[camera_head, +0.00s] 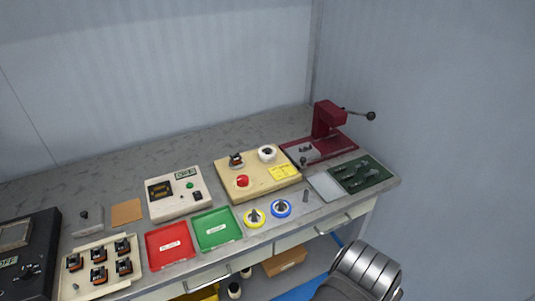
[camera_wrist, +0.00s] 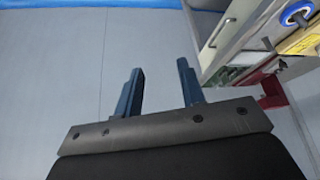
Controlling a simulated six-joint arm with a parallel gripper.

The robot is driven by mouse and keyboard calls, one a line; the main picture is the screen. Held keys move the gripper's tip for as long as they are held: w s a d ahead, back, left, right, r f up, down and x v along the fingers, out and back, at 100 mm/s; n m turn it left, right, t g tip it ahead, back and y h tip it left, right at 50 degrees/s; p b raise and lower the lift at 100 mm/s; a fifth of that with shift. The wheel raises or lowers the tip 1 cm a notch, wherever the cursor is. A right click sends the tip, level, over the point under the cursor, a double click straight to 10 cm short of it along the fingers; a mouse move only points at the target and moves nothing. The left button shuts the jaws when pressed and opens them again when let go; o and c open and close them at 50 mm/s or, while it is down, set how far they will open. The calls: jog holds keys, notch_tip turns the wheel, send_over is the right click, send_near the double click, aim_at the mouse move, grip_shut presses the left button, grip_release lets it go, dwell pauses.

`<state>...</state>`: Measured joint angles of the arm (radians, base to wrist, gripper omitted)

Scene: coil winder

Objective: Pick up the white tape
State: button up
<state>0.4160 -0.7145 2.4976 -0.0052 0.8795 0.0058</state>
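A white roll with a dark centre (camera_head: 267,153), which looks like the white tape, sits at the back right of a tan board (camera_head: 224,171) on the bench. My gripper (camera_wrist: 160,85) is open and empty in the wrist view, its two blue fingers apart above bare floor. It is away from the bench, and the white roll does not show in the wrist view. In the head view only part of my arm shows at the lower right; the fingertips are out of the picture.
A blue-rimmed roll (camera_head: 281,208) and a yellow-rimmed roll (camera_head: 254,218) stand on the bench's front edge, beside a bare grey post (camera_head: 306,196). Green (camera_head: 216,229) and red (camera_head: 170,245) trays lie left. A dark red press (camera_head: 328,122) with a lever stands behind right.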

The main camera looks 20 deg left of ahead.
jog(key=o, duration=1.1)
jog(key=shift+o, duration=0.2)
